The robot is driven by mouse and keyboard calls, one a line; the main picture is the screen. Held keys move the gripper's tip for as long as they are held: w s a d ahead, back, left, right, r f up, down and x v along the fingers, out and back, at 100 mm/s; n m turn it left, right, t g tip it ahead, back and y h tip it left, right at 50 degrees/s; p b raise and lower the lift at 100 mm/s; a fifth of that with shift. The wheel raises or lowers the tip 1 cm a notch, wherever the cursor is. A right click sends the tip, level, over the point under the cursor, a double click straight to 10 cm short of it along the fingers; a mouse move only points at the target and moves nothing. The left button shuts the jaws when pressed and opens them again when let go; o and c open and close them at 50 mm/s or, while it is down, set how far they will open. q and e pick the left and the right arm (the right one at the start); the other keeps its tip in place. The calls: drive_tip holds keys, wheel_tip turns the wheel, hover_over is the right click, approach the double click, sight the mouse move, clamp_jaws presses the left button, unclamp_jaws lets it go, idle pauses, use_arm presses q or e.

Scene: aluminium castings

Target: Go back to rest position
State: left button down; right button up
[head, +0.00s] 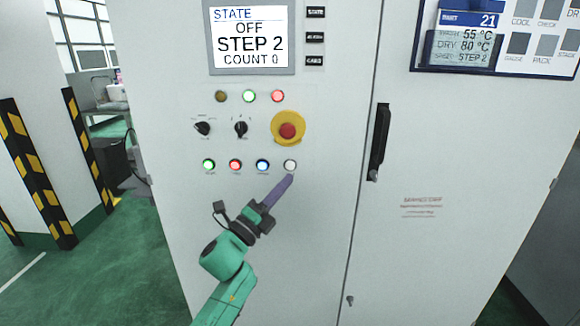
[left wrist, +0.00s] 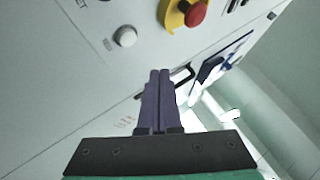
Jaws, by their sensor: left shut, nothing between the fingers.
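My left gripper (head: 286,183) is in front of a pale control cabinet (head: 310,240). Its purple fingers are shut with nothing between them, and they point up and to the right. The fingertips are just below the white button (head: 290,165), the rightmost of the lower button row. In the left wrist view the shut fingers (left wrist: 159,75) stand in the middle, and the white button (left wrist: 125,36) is apart from them to the upper left. I cannot tell the exact gap to the panel. My right gripper is in neither view.
A red emergency stop (head: 288,131) on a yellow base is above the button row. A screen (head: 249,37) reads OFF, STEP 2, COUNT 0. A black door handle (head: 380,141) stands to the right. Striped posts (head: 36,175) and open green floor (head: 90,275) are at left.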

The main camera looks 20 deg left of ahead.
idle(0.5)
